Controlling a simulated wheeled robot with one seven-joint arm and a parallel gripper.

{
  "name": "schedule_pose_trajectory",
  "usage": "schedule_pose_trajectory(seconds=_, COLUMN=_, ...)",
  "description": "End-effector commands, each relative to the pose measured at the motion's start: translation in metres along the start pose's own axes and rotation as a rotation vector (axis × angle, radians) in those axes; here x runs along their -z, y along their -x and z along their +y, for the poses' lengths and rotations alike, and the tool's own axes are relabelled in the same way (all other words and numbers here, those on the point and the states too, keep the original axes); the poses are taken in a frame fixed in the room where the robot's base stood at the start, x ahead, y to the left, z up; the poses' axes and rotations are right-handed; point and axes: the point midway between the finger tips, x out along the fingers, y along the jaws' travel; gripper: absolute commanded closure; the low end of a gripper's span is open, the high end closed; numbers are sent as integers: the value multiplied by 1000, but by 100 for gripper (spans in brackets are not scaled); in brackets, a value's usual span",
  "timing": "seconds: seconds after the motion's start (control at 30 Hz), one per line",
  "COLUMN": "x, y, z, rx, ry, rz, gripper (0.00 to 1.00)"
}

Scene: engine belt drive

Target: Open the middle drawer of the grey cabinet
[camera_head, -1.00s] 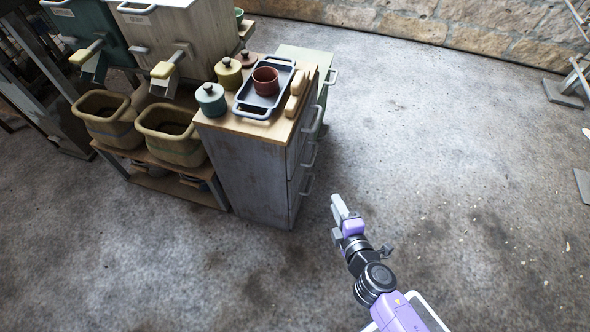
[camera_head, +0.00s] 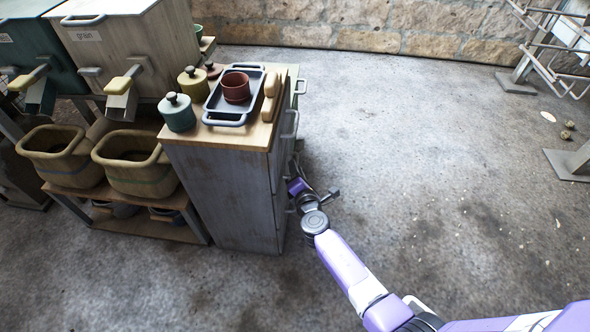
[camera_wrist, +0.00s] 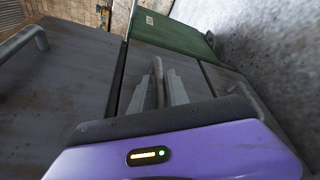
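The grey cabinet (camera_head: 215,195) stands left of centre in the head view, with its drawer fronts facing right and seen very obliquely. An upper handle (camera_head: 290,124) shows on that side; the lower handles are mostly hidden by my arm. In the wrist view my gripper (camera_wrist: 159,90) is at a drawer front, with one finger on each side of a curved grey handle (camera_wrist: 158,72). The fingers look apart, and a firm grip on the handle is not visible. Another handle (camera_wrist: 22,44) is on the neighbouring grey panel at left. No drawer clearly stands out.
On the cabinet top are a tray (camera_head: 226,120) with a red-brown cup (camera_head: 236,87) and several lidded jars. A shelf with baskets (camera_head: 130,163) stands at left. A green panel (camera_wrist: 172,32) is behind the drawer front.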

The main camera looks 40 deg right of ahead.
Motion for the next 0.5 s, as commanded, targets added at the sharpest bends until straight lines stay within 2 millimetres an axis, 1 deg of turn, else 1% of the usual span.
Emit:
schedule_pose_trajectory(seconds=0.03, x=0, y=-6, z=-1, rx=0, ry=0, rz=-1, gripper=78)
schedule_pose_trajectory(seconds=0.13, x=0, y=-11, z=-1, rx=0, ry=0, rz=-1, gripper=78)
schedule_pose_trajectory(seconds=0.43, x=0, y=-13, z=0, rx=1, ry=-1, rz=0, gripper=78)
schedule_pose_trajectory(seconds=0.5, x=0, y=-13, z=0, rx=1, ry=-1, rz=0, gripper=92)
